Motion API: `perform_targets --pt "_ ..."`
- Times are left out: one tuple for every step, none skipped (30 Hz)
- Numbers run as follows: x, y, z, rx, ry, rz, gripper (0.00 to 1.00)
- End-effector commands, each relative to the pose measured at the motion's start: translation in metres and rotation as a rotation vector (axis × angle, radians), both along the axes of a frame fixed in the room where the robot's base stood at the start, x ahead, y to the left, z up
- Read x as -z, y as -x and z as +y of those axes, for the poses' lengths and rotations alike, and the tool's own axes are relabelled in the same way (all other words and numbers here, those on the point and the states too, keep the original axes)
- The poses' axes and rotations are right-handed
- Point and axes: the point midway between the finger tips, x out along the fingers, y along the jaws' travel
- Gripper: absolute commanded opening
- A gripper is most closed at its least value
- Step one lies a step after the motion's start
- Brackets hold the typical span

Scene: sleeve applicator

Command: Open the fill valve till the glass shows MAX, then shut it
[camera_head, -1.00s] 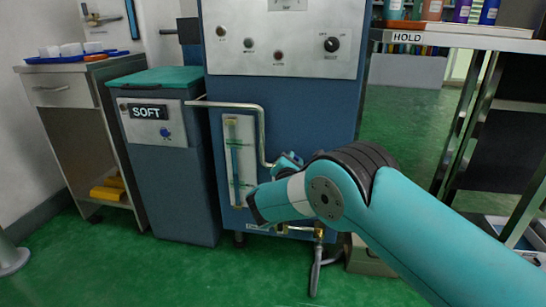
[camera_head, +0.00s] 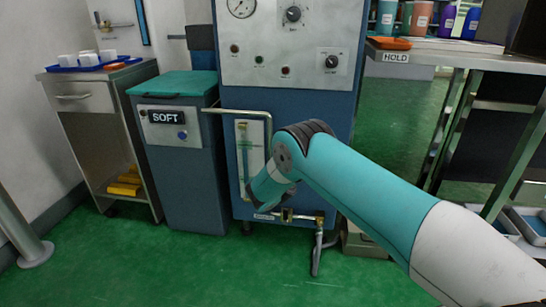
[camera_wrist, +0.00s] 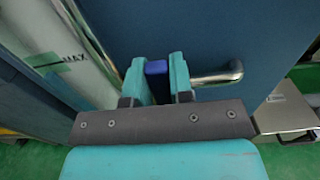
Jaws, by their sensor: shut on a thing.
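The fill valve's blue handle (camera_wrist: 156,67) sits between the teal fingers of my gripper (camera_wrist: 158,72) in the wrist view, and the fingers are shut on it. A bent metal pipe (camera_wrist: 217,76) runs right from beside it. The sight glass panel (camera_wrist: 72,28) is at the left, with a MAX label (camera_wrist: 75,59) and a green mark beside it. In the head view the glass (camera_head: 243,150) stands upright on the blue machine (camera_head: 225,150). My arm hides the valve and fingers there. I cannot tell the liquid level.
A SOFT bin with a green lid (camera_head: 175,84) stands left of the machine. A HOLD bench (camera_head: 450,58) stands at the right. The green floor in front is clear.

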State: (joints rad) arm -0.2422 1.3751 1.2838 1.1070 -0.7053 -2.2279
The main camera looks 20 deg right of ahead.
Motion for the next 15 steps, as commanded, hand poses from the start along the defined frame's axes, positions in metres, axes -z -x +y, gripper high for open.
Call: perform_targets --pt "-0.0004 -0.0001 -0.0026 0.002 0.004 0.001 0.00" --pt "-0.0003 0.0000 -0.0038 0.003 0.007 0.003 0.00" --pt "-0.0001 0.0002 -0.0049 0.005 0.010 0.004 0.00" --pt "0.0000 0.0003 -0.0054 0.005 0.012 0.005 0.00" --pt "0.0000 0.0003 -0.0059 0.006 0.013 0.006 0.00" --pt "0.0001 0.0004 -0.0061 0.006 0.014 0.006 0.00" --pt "0.0001 0.0004 -0.0061 0.006 0.014 0.007 0.00" --pt "0.0002 0.0003 -0.0060 0.006 0.015 0.007 0.00" --pt "0.0002 0.0004 -0.0058 0.006 0.015 0.007 0.00" --pt "0.0002 0.0004 -0.0057 0.006 0.015 0.007 0.00" --pt "0.0002 0.0004 -0.0056 0.006 0.016 0.008 0.00" --pt "0.0002 0.0005 -0.0056 0.006 0.016 0.008 0.00" --pt "0.0002 0.0004 -0.0055 0.006 0.016 0.008 0.00" --pt "0.0002 0.0005 -0.0054 0.006 0.017 0.008 0.00" --pt "0.0002 0.0005 -0.0054 0.006 0.017 0.008 0.30"
